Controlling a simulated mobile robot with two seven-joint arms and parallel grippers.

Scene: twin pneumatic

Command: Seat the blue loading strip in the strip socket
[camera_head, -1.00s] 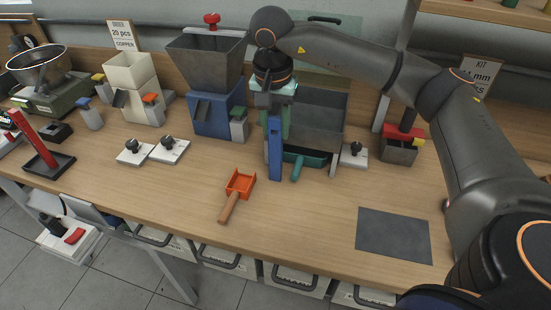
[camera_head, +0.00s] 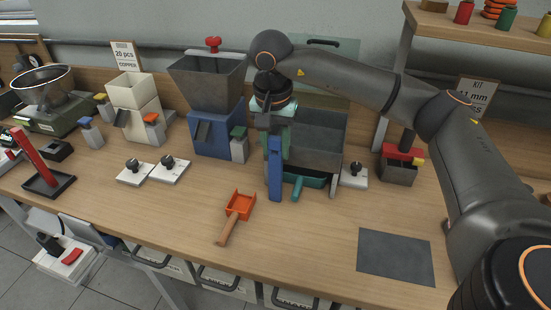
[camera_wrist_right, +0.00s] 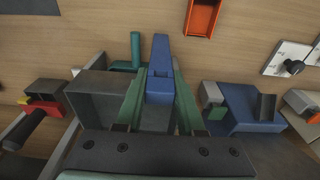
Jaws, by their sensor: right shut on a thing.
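The blue loading strip (camera_head: 275,172) hangs upright from my right gripper (camera_head: 273,128), in front of the grey bin. In the right wrist view the strip (camera_wrist_right: 161,70) sits between the two green fingers (camera_wrist_right: 157,98), which are shut on it. I cannot tell whether its lower end touches the table. No strip socket can be named with certainty. A small dark block (camera_head: 56,151) and a dark tray (camera_head: 42,188) with a leaning red strip (camera_head: 37,159) stand at the far left. My left gripper is not in view.
An orange scoop (camera_head: 240,205) lies in front of the strip. The grey bin (camera_head: 318,140) and blue hopper machine (camera_head: 213,135) stand behind. White plates with black knobs (camera_head: 169,171) lie to the left. A grey mat (camera_head: 395,257) lies front right; the front middle table is mostly clear.

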